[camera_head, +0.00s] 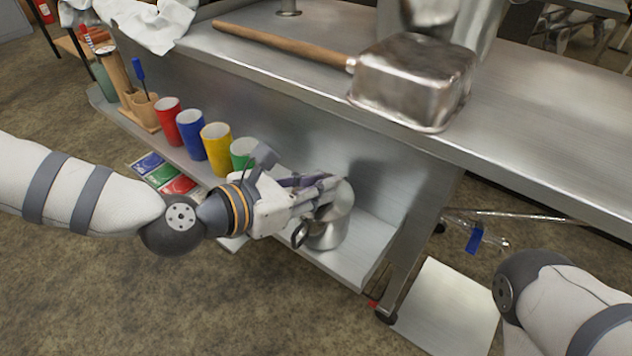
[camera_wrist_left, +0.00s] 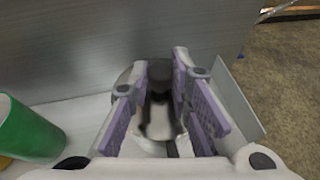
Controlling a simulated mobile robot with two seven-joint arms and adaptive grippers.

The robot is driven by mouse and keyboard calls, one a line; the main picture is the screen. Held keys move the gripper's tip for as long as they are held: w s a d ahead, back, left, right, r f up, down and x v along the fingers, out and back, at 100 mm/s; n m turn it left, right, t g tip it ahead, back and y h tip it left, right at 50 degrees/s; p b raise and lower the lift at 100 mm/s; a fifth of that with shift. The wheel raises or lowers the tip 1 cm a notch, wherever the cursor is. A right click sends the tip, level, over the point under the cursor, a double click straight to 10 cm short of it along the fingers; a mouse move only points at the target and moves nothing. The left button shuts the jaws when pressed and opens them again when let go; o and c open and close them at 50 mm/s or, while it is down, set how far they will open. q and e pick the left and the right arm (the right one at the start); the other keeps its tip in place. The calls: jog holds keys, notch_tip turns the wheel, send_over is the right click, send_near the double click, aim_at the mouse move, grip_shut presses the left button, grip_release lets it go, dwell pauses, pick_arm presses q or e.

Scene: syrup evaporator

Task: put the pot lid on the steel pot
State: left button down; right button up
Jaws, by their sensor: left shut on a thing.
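The steel pot (camera_head: 328,232), shiny with a dark side handle, stands on the lower shelf under the counter in the head view. My left gripper (camera_head: 332,187) is right over the pot's top. In the left wrist view its purple-padded fingers (camera_wrist_left: 158,84) are shut on the dark knob of the pot lid (camera_wrist_left: 160,72). Part of the lid's grey disc shows around the fingers. The fingers hide much of the lid and the pot's rim, so I cannot tell whether the lid touches the pot. My right gripper is out of view; only part of its arm shows.
Red, blue, yellow and green cups (camera_head: 217,140) stand in a row on the shelf, left of the pot. The green cup (camera_wrist_left: 30,132) is near my left gripper. The counter above holds a long-handled metal dipper (camera_head: 413,80). A table leg (camera_head: 418,240) stands right of the pot.

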pick_arm(q)
jog(key=shift+f, duration=0.25)
jog(key=c, duration=1.5)
grip_release()
jog(key=shift+r, duration=0.1)
jog(key=shift+o, duration=0.2)
jog(key=shift+a+r+p, duration=0.1)
jog(key=shift+r+p, duration=0.2)
jog(key=shift+r, duration=0.25)
jog(key=p+v, duration=0.2)
jog(key=v, duration=0.9)
jog(key=shift+s+a, duration=0.25)
jog(key=shift+s, duration=0.1)
